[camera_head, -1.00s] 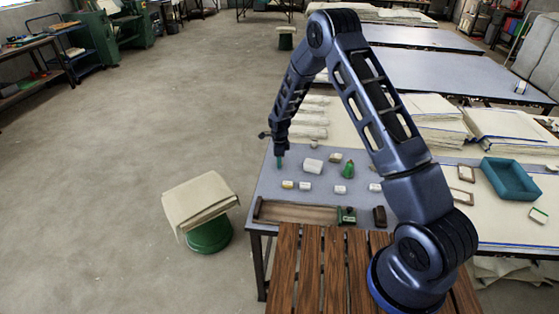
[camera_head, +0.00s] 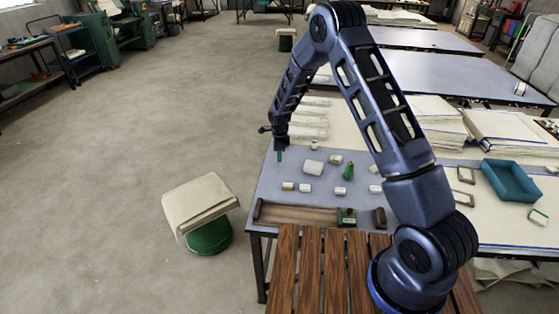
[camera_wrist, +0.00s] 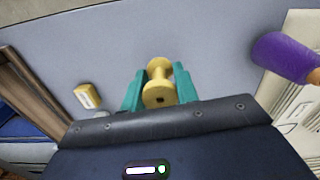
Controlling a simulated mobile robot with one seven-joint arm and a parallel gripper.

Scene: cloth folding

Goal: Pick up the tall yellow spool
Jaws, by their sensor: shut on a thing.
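The tall yellow spool (camera_wrist: 159,88) shows in the wrist view, with a narrow waist and wider ends. It stands between the two teal fingers of my gripper (camera_wrist: 159,72), which are shut on it. In the head view my gripper (camera_head: 279,155) is over the far left part of the grey table. The spool cannot be made out there, as it is too small or hidden by the fingers.
A small yellow block (camera_wrist: 87,95) and a purple cone (camera_wrist: 284,58) lie either side in the wrist view. A teal bin (camera_head: 511,181) stands at right.

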